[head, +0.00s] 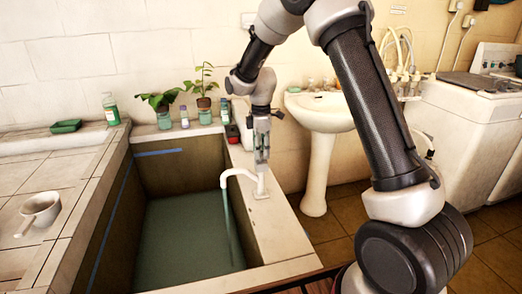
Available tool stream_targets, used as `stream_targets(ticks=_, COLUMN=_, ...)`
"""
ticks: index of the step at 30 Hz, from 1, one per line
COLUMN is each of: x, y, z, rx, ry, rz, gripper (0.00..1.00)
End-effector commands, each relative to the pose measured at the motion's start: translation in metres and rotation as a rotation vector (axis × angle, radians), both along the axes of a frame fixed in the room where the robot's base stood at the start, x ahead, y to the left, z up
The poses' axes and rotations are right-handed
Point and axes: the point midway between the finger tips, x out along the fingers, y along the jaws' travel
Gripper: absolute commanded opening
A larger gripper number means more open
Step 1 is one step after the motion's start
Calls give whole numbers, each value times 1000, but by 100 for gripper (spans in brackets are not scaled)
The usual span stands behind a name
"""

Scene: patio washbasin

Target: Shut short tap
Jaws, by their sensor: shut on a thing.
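A white tap (240,174) with a short curved spout stands on the right rim of the tiled basin (283,238). A thin stream of water (229,222) runs from its spout into the greenish water (185,240) below. My gripper (262,162) points straight down over the tap's base, to the right of the spout. Its fingers are shut on the top of the tap, where the handle would be. The fingers hide most of that part, so I cannot tell how the handle is turned.
Potted plants (164,118) and small bottles stand on the basin's back ledge, with a red and black item (232,133) at its right end. A pedestal sink (318,108) and a washing machine (465,130) are right. A white dipper (40,208) lies on the left counter.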

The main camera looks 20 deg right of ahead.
Motion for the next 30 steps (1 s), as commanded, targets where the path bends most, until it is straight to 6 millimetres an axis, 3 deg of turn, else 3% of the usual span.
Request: stream_targets(ticks=30, x=1, y=0, z=1, rx=0, ry=-2, rz=-934, gripper=5)
